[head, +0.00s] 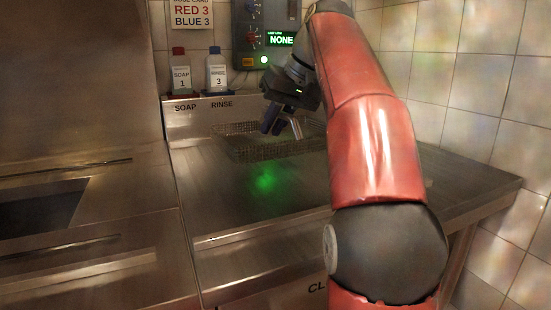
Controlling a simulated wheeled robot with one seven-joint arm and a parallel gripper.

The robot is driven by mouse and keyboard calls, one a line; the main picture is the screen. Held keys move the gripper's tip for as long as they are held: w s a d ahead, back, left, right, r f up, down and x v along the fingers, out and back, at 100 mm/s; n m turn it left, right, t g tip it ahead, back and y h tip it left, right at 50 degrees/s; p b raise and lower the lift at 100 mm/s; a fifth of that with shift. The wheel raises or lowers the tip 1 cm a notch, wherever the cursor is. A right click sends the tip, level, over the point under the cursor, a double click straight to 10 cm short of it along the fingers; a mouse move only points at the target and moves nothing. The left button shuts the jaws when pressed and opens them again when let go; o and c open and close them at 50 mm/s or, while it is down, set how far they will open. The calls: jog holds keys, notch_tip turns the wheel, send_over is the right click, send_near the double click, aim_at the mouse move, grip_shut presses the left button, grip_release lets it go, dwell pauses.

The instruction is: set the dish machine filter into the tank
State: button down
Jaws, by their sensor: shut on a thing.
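The dish machine filter (235,148) is a shallow mesh basket at the back of the right-hand steel counter, below the SOAP and RINSE labels. My gripper (274,128) points down over its middle and is shut on it, beside a pale upright bar that looks like its handle. The exact grip is small and partly hidden. My red arm covers the right end of the filter. I cannot tell whether the filter rests on the counter or is slightly raised. A dark rectangular opening, apparently the tank (40,207), lies in the steel surface at the left.
A soap bottle (180,75) and a rinse bottle (217,75) stand on the back ledge. A control box (262,38) reading NONE and a dose card (192,14) hang on the wall. The counter (225,205) in front of the filter is clear.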

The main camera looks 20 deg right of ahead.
jog(key=shift+f+b, duration=0.4)
jog(key=shift+f, duration=2.9)
jog(key=shift+f, duration=0.2)
jog(key=c, duration=1.4)
grip_release()
jog(key=shift+c, duration=0.2)
jog(key=shift+f, duration=0.1)
jog(key=shift+b, duration=0.45)
